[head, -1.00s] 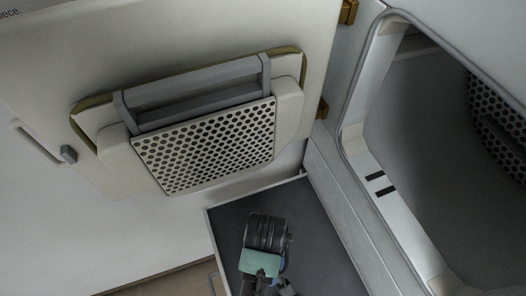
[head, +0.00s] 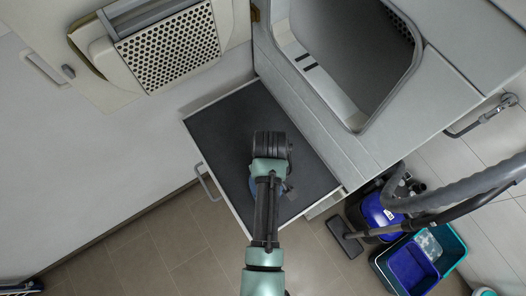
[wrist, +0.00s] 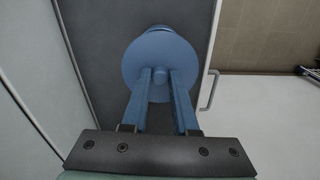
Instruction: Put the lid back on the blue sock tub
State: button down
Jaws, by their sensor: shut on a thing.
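The blue lid (wrist: 135,68), a flat disc with a small round knob (wrist: 160,71), is in the wrist view. My gripper (wrist: 160,75) is shut on the knob, its two blue fingers on either side of it. A blue rounded edge (wrist: 155,30) shows just past the lid's far side and looks like the sock tub under it. I cannot tell whether the lid touches the tub. In the head view my arm hides most of this, and only a sliver of blue (head: 252,184) shows beside my wrist.
The dark-topped pull-out shelf (head: 215,125) with a handle (head: 207,183) lies below. A vacuum cleaner (head: 378,213) and buckets (head: 415,268) stand on the floor at right.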

jog(key=shift+w+a+f+b, duration=0.1)
jog(key=shift+w+f+b, duration=0.05)
jog(key=shift+f+b, duration=0.4)
jog(key=shift+w+a+f+b, duration=0.1)
jog(key=shift+f+b, duration=0.3)
jog(key=shift+f, duration=0.1)
notch_tip(320, 180, down, 3)
jog(key=b, duration=0.3)
jog(key=shift+s+d, duration=0.1)
jog(key=shift+f+b, duration=0.35)
jog(key=shift+f, duration=0.3)
jog(key=shift+r+p, duration=0.1)
jog(key=shift+p, duration=0.35)
jog(key=shift+f, duration=0.2)
dwell(1.2)
jog(key=shift+c, duration=0.6)
grip_release()
jog(key=shift+p, duration=0.3)
